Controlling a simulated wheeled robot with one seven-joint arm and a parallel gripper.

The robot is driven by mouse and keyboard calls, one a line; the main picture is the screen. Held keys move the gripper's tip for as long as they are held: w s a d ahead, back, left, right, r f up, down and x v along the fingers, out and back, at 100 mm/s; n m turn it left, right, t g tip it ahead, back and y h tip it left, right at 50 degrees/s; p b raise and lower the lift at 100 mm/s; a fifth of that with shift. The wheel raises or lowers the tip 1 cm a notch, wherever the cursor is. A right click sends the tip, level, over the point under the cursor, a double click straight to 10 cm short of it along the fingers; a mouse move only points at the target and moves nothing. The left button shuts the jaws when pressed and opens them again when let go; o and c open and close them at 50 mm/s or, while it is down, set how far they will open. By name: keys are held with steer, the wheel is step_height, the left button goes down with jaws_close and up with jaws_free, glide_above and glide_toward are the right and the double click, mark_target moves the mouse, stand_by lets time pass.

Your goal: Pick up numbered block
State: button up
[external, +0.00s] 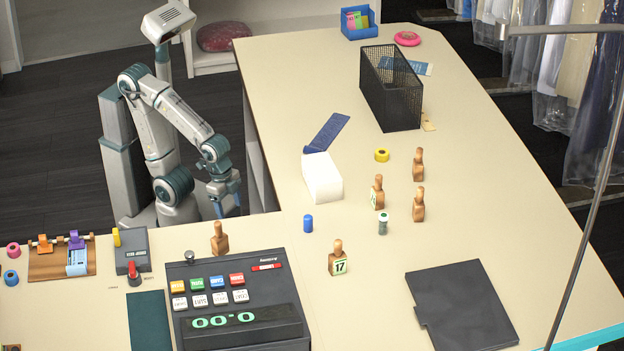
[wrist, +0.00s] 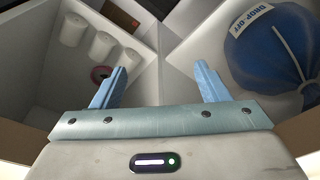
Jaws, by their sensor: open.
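Several wooden blocks with knob tops stand on the cream counter (external: 470,210). One block (external: 338,258) near the front shows a green label with the number 17. Another block (external: 377,193) farther back has a pale label that is too small to read. Three more blocks, at the back (external: 418,165), at the right (external: 418,205) and by the register (external: 219,239), show no readable number. My gripper (external: 226,200) hangs at the counter's left edge, apart from all the blocks. In the wrist view my gripper (wrist: 158,88) is open and empty, with blue fingers spread.
A cash register (external: 285,300), black folder (external: 462,305), white box (external: 322,178), blue cylinder (external: 308,223) and mesh basket (external: 390,88) occupy the counter. Below my gripper are white bins, one with a blue drop-off bag (wrist: 270,50). A metal rail post (external: 590,190) rises at right.

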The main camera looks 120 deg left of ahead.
step_height(320, 180, up, 27)
steer(key=n+g+p, duration=0.2)
steer(key=n+p, duration=1)
steer(key=p, duration=1.3)
glide_above(379, 177)
steer(key=shift+s+d+f, duration=0.15)
steer(key=shift+s+f, duration=0.05)
steer(key=shift+s, duration=0.05)
steer(key=shift+w+a+f, duration=0.2)
steer(key=shift+a+f, duration=0.05)
steer(key=shift+f, duration=0.05)
step_height(379, 177, down, 8)
steer(key=shift+f, duration=0.1)
steer(key=shift+s+a+f+p, duration=0.1)
steer(key=shift+f+p, duration=0.5)
steer(key=shift+f, duration=2.1)
steer(key=c, duration=1.2)
